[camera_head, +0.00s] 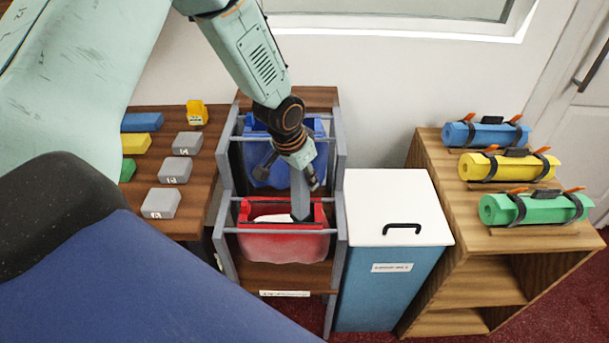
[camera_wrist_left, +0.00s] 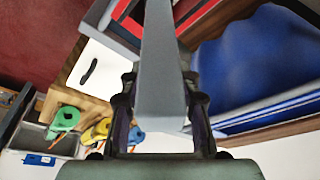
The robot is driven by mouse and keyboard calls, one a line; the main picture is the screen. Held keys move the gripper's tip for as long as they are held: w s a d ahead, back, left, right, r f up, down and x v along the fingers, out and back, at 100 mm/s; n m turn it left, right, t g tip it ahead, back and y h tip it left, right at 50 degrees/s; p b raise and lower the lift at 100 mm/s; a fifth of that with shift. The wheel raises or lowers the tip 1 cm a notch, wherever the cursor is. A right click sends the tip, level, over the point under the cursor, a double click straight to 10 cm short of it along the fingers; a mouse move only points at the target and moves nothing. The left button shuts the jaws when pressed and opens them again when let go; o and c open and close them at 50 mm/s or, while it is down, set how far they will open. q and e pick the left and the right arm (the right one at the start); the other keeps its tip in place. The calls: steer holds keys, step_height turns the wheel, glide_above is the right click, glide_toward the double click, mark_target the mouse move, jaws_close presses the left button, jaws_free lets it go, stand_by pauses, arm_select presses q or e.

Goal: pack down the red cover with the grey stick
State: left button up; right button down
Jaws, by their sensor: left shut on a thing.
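My left gripper (camera_head: 305,176) is shut on the grey stick (camera_head: 300,204) and points down over the rack. The stick hangs roughly upright, and its lower end reaches into the mouth of the red cover (camera_head: 285,247). The red cover hangs open from the front rails of the rack, with something white inside. Whether the stick's tip touches that white content is hidden by the front edge. In the left wrist view the stick (camera_wrist_left: 163,75) runs straight out between the two fingers. My right gripper is not in view.
A blue cover (camera_head: 262,168) hangs behind the red one in the grey-railed rack (camera_head: 342,180). A white-lidded blue bin (camera_head: 385,205) stands close on the right. Further right, a wooden shelf (camera_head: 480,242) holds rolls. Left, a wooden counter (camera_head: 190,222) carries coloured and grey blocks.

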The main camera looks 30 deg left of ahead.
arm_select(q)
steer(key=shift+r+p, duration=2.85)
steer(key=shift+r, duration=0.3)
steer(key=shift+f, duration=0.1)
